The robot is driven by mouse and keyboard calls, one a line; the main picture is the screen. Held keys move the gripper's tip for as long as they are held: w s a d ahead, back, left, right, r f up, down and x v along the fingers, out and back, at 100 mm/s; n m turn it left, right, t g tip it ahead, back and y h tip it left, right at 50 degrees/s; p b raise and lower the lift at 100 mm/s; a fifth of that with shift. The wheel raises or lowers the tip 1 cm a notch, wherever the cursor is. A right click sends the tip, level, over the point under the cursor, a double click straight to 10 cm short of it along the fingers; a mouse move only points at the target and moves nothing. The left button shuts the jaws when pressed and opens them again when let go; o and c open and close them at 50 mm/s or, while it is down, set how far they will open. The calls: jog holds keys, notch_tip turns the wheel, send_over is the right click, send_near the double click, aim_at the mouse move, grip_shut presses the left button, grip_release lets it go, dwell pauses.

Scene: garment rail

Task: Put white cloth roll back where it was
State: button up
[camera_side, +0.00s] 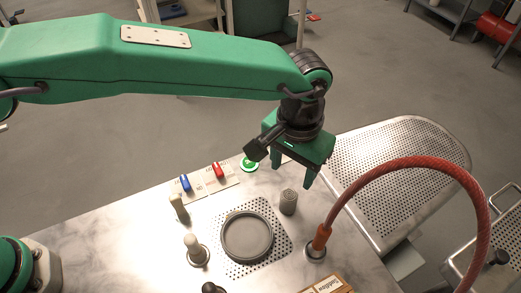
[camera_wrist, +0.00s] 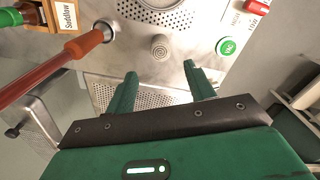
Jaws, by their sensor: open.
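I cannot make out a white cloth roll in either view. My gripper (camera_side: 293,179) is open and empty, pointing down above the right back part of the marbled table. In the wrist view, its two green fingers (camera_wrist: 160,80) stand apart with nothing between them. A short grey ridged cylinder (camera_side: 288,203) stands upright on the table just below and in front of the fingers. It also shows in the wrist view (camera_wrist: 160,47), beyond the fingertips and apart from them.
A round grey ring (camera_side: 246,258) lies on a perforated plate. Blue (camera_side: 185,183) and red (camera_side: 218,170) switches, a lit green button (camera_side: 250,164) and pale posts (camera_side: 194,247) stand nearby. A red hose (camera_side: 422,163) arches at the right. A perforated metal seat (camera_side: 400,165) stands beyond the table.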

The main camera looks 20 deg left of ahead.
dwell(0.4)
jog(key=w+a+r+n+t, duration=0.1)
jog(key=a+r, duration=0.4)
jog(key=a, duration=0.4)
jog(key=a+r+t+h, duration=0.1)
jog(key=a+r, duration=0.3)
jog(key=a, duration=0.5)
jog(key=w+a+r+n, duration=0.1)
jog(key=a+r, duration=0.4)
jog(key=a, duration=0.3)
jog(key=s+a+f+n+t, duration=0.1)
jog(key=s+a, duration=0.6)
jog(key=a, duration=0.2)
jog(key=s+a+f+t+y, duration=0.1)
jog(key=s+a+t, duration=0.1)
jog(key=s+a, duration=0.6)
jog(key=shift+a+n+t, duration=0.3)
jog(key=shift+a+n, duration=0.1)
jog(key=shift+a, duration=0.85)
